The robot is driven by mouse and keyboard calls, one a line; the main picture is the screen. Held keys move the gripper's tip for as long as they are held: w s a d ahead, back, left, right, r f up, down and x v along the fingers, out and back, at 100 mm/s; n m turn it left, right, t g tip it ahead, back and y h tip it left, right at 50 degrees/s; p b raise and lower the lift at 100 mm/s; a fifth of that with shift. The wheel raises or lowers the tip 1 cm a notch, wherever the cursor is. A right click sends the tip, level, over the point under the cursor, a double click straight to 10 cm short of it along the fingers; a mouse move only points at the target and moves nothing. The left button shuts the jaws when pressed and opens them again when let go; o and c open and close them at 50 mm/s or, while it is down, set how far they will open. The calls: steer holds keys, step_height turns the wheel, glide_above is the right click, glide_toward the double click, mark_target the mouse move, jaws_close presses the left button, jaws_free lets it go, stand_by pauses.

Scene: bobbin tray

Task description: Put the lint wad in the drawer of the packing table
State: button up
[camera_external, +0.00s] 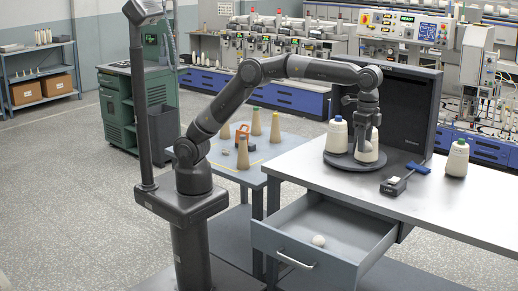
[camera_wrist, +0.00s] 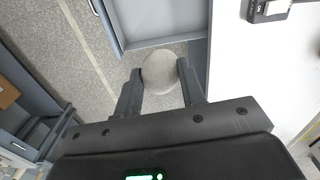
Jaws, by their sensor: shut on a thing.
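My gripper (camera_wrist: 160,78) is shut on the lint wad (camera_wrist: 160,70), a pale grey round ball between the two fingertips in the wrist view. In the external view my gripper (camera_external: 366,118) points down in front of the spools, and I cannot make out the wad there. The packing table's drawer (camera_external: 290,243) is pulled open. In the wrist view the drawer (camera_wrist: 124,46) lies beyond the wad, partly out of frame. In the external view a small white ball (camera_external: 318,240) lies on the drawer floor; I cannot tell what it is.
A dark panel (camera_external: 410,110) rises behind. Yellow cones (camera_external: 243,152) stand on the lower blue table.

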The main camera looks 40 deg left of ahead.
steer(key=s+d+f, duration=0.1)
steer(key=s, duration=0.5)
steer(key=shift+m, duration=0.4)
steer(key=f, duration=3.9)
steer(key=shift+d, duration=0.2)
steer(key=shift+f, duration=0.15)
steer(key=o, duration=0.9)
steer(key=shift+o, duration=0.2)
step_height(320, 180, up, 12)
steer(key=shift+r, duration=0.2)
